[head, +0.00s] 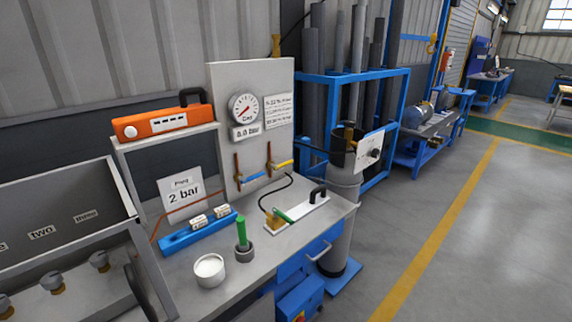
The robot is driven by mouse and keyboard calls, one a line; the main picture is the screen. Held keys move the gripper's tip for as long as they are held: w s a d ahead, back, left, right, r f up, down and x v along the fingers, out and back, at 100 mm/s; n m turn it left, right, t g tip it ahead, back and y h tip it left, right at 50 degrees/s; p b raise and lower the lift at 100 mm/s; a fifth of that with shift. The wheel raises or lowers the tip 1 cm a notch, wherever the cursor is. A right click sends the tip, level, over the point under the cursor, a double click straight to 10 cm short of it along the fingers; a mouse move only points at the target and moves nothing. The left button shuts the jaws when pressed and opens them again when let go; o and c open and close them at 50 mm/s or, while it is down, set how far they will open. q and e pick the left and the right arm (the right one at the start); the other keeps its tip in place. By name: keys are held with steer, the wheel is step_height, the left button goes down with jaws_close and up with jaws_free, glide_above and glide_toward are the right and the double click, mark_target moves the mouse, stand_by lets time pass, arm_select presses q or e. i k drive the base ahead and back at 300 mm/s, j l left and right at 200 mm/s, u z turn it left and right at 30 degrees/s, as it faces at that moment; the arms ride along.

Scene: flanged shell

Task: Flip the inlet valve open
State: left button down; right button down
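A grey upright panel (224,95) stands at the back of the bench. Two small valves on copper-coloured pipes are on its lower part. The left one has a blue lever (254,176) and the right one a yellow lever (282,164). Both levers point to the right, roughly level. I cannot read which valve is the inlet. A round gauge (243,108) above them has a label reading about 0.0 bar. Neither of my grippers is in view.
The bench holds a white cup (209,270), a green-handled tool in a grey holder (244,253), a blue rack (196,233), a "2 bar" sign (182,191) and a white plate with black handle (296,212). An orange case (163,124) sits on a shelf. Floor at right is clear.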

mark_target(242, 181)
steer(key=i+l, duration=0.15)
steer(key=l, duration=0.2)
steer(key=i+l+u, duration=0.15)
steer(key=l, duration=0.2)
steer(key=i+l, duration=0.2)
steer(key=l, duration=0.15)
steer(key=i+l+u, duration=0.1)
steer(key=l, duration=0.25)
steer(key=i+l, duration=0.2)
steer(key=l, duration=0.15)
steer(key=i+l+u, duration=0.15)
steer(key=l, duration=0.25)
